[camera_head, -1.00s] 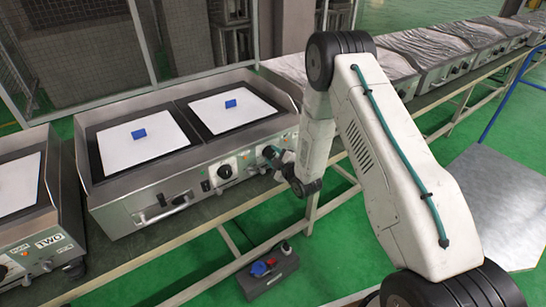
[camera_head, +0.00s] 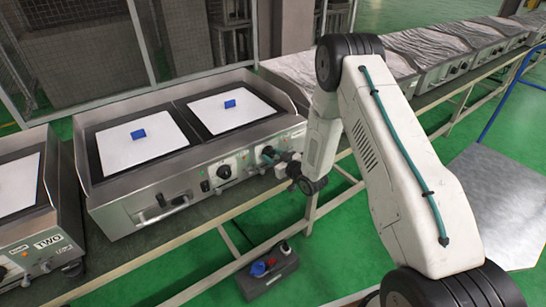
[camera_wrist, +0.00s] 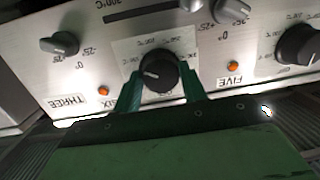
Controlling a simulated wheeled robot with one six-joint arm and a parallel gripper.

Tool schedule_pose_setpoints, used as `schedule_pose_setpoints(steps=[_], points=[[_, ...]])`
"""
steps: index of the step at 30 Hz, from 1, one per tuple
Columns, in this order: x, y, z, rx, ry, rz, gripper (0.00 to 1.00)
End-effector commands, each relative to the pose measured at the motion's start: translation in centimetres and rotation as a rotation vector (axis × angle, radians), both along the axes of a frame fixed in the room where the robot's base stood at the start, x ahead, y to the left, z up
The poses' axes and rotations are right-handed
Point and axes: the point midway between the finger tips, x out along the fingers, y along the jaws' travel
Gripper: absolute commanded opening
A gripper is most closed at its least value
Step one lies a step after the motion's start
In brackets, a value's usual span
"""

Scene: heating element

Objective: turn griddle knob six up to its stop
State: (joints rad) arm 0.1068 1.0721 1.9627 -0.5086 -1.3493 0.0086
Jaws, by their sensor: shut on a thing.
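Griddle knob six (camera_wrist: 157,72) is a round black knob on a pale dial plate, upside down in the wrist view. The SIX label beside it is partly covered by a finger. My gripper (camera_wrist: 157,88) is shut on the knob, with one green finger on either side. A small pale mark shows on the knob's face, but its exact setting is hard to read. In the head view my gripper (camera_head: 268,156) is at the right part of the double griddle's front panel (camera_head: 240,166), and the knob cannot be clearly made out there.
A grey lever knob (camera_wrist: 60,44) near the THREE label and another black knob (camera_wrist: 299,45) near FIVE flank knob six. Orange lamps lie between. The double griddle carries two white plates with blue blocks (camera_head: 138,134). Another griddle (camera_head: 30,200) stands left.

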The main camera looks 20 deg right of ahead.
Motion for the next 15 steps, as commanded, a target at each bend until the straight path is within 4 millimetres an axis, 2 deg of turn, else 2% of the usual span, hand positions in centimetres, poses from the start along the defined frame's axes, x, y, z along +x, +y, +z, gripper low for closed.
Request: schedule_pose_setpoints(steps=[15], points=[[-0.09,-0.09,-0.34,0.456,0.153,-0.002,0.19]])
